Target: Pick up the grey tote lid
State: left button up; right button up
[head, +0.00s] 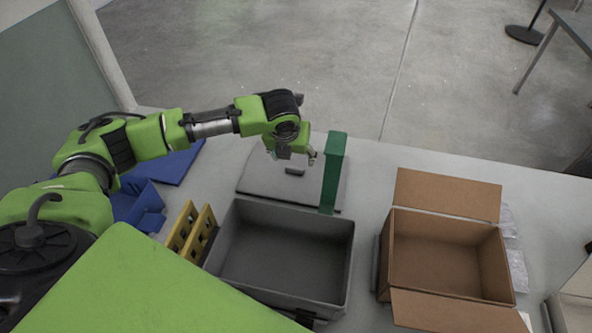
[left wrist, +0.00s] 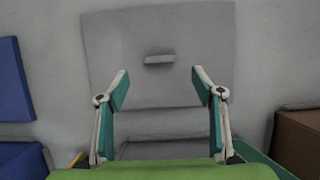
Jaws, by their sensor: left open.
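The grey tote lid (head: 262,187) lies flat on the table behind the open grey tote (head: 285,216). It has a small raised handle (head: 294,171) near its middle. My left gripper (head: 293,157) hangs over the lid. In the left wrist view the lid (left wrist: 200,40) fills the upper middle, and its handle (left wrist: 159,59) lies centred just beyond the fingertips. My left gripper (left wrist: 160,74) is open and empty, its fingers spread wider than the handle. My right gripper is not in view.
A tall green block (head: 335,172) stands at the lid's right side, close to my left gripper. An open cardboard box (head: 450,265) stands at right. A yellow holder (head: 190,230) and blue bin (head: 140,207) are at left, with a blue lid (head: 175,166) behind.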

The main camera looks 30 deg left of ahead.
aim_at(295, 168)
pick_arm(q)
jog(key=x, duration=0.3)
jog(key=shift+w, duration=0.1)
jog(key=x, duration=0.2)
jog(key=p+x, duration=0.1)
jog(key=x, duration=0.1)
jog(key=shift+s+f, duration=0.1)
jog(key=shift+s, duration=0.2)
jog(key=shift+w+f, duration=0.25)
jog(key=shift+f, duration=0.3)
jog(key=shift+a, duration=0.1)
jog(key=c, duration=1.4)
